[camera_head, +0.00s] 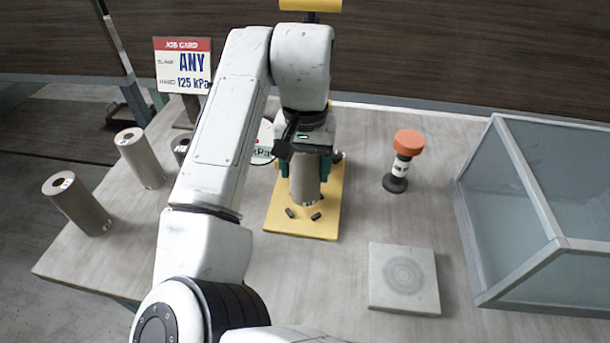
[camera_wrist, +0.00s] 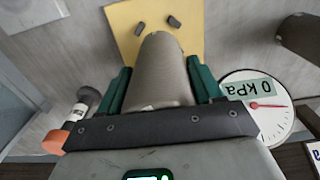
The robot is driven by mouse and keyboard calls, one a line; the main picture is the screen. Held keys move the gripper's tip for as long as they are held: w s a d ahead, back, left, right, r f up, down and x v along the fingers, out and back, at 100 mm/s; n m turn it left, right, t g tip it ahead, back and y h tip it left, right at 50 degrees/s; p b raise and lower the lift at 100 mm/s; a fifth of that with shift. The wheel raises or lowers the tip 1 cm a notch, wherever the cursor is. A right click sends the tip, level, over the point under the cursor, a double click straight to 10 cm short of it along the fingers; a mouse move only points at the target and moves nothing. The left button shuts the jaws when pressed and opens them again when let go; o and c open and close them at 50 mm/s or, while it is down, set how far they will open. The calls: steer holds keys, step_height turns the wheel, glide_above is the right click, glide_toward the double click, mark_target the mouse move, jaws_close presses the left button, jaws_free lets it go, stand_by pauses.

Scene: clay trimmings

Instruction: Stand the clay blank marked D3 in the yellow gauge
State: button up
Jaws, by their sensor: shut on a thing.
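My gripper (camera_head: 305,165) is shut on a grey-brown clay blank (camera_head: 304,186), a cylinder held upright over the yellow gauge (camera_head: 276,216). In the wrist view the blank (camera_wrist: 158,72) sits between the green fingers of my gripper (camera_wrist: 160,85). Its mark is not readable, so I cannot tell if it is D3. Small dark pegs (camera_head: 316,217) stand on the yellow plate near the blank's lower end. I cannot tell whether the blank touches the plate. The gauge's dial (camera_wrist: 262,118) reads 0 kPa in the wrist view and is mostly hidden in the head view.
A job card (camera_head: 183,66) reads ANY, 125 kPa. An orange-topped post (camera_head: 408,143), a square slab (camera_head: 404,279) and a glass-sided box (camera_head: 510,190) stand at right.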

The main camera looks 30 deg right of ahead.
mark_target(305, 178)
steer(key=shift+f, duration=1.4)
steer(key=shift+f, duration=0.1)
steer(key=o, duration=1.7)
steer(key=shift+c, duration=0.2)
step_height(305, 178, up, 12)
steer(key=p, duration=1.2)
